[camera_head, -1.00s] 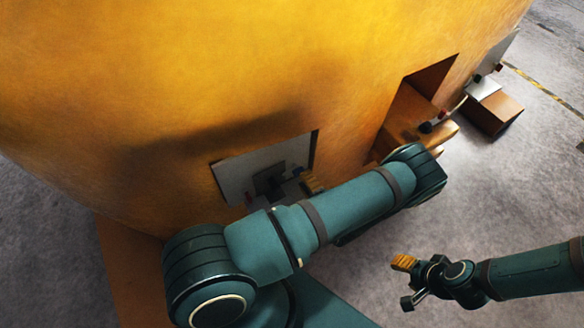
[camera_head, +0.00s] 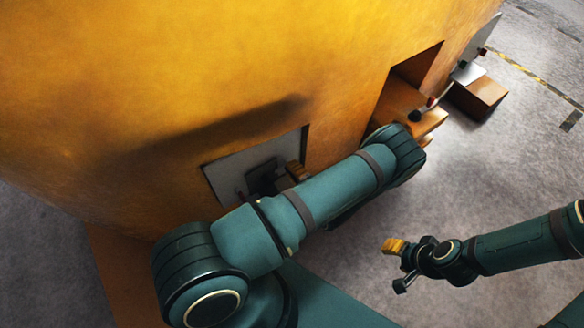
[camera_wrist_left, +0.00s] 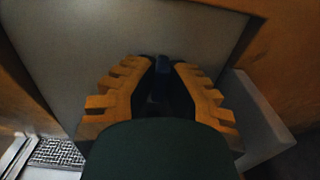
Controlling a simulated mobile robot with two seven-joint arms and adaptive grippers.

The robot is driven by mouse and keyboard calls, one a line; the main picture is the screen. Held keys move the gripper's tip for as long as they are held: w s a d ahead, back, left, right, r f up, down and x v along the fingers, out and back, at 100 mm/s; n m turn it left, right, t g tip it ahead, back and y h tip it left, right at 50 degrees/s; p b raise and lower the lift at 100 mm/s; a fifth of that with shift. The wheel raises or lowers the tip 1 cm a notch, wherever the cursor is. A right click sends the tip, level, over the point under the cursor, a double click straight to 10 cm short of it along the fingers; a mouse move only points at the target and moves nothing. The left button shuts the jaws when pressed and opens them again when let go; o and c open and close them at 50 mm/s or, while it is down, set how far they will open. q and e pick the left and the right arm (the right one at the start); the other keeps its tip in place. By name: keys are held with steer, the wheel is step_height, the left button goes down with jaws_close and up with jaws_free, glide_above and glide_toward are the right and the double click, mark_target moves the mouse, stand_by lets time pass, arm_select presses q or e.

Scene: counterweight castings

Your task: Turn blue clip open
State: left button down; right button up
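The blue clip (camera_wrist_left: 162,65) shows in the left wrist view as a small dark-blue piece between the tips of my left gripper (camera_wrist_left: 166,72). It stands in front of a grey plate (camera_wrist_left: 85,45). The orange toothed fingers are apart on both sides of it, and I see no clear contact. In the head view my left gripper (camera_head: 280,177) is at the grey plate (camera_head: 225,178) in the recess of the yellow casting (camera_head: 200,70); the clip is hidden there. My right gripper (camera_head: 398,265) is open and empty over the floor.
A brown box (camera_head: 480,95) stands beyond. The grey floor (camera_head: 480,180) around my right gripper is clear.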

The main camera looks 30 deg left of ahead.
arm_select(q)
steer(key=shift+n, duration=0.3)
steer(key=n, duration=0.3)
steer(key=shift+n, duration=0.3)
steer(key=n, duration=0.4)
steer(key=shift+a+n, duration=0.1)
steer(key=shift+n, duration=0.2)
steer(key=n, duration=0.4)
steer(key=shift+n, duration=2.5)
steer(key=c, duration=1)
jaws_free()
